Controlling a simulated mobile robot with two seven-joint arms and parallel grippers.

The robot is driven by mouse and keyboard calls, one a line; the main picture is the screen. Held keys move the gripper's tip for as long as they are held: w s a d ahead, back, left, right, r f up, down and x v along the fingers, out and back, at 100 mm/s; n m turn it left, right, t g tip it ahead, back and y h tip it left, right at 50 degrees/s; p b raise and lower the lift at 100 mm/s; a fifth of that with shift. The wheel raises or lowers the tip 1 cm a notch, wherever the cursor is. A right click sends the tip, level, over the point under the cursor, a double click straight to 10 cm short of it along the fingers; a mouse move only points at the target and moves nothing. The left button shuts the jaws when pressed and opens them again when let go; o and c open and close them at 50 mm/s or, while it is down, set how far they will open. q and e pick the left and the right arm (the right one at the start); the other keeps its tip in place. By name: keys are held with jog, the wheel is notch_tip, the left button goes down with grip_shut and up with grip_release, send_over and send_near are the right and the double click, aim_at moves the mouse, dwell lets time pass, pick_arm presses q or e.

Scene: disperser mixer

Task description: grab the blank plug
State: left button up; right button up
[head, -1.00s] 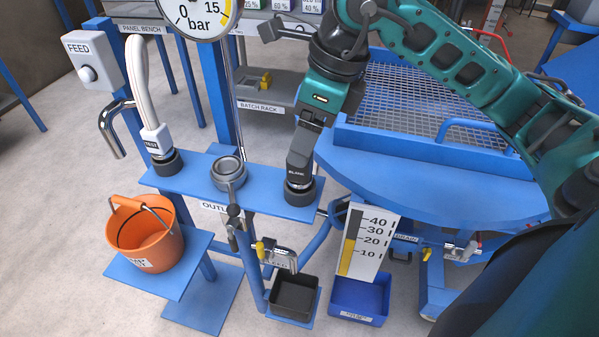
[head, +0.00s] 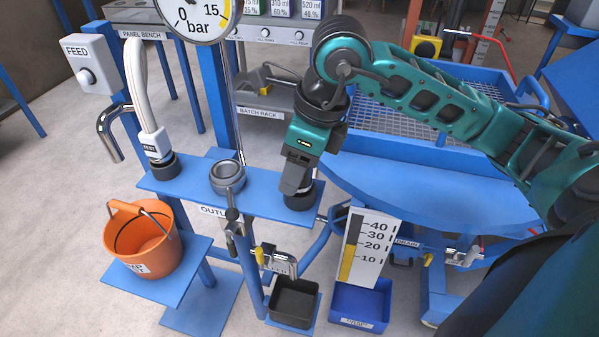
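The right gripper (head: 288,190) points down at the right end of the blue shelf, beside and partly in front of a round dark fitting (head: 304,201). The gripper leans a little, with its tip low and to the left of the fitting's middle. Its fingers are seen from behind, so I cannot tell whether they are open or shut, or whether they touch the fitting. No part is clearly marked as the blank plug; this dark fitting may hold it or be it, partly hidden by the gripper. My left gripper is not in view.
The blue shelf (head: 205,190) also carries a grey metal outlet coupling (head: 228,177) and a white hose (head: 146,100) seated in a dark socket. A pressure gauge (head: 196,12) hangs above. An orange bucket (head: 148,245), black bin (head: 293,303) and blue bin (head: 360,305) stand below.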

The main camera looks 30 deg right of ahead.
jog(key=c, duration=0.9)
jog(key=shift+r, duration=0.1)
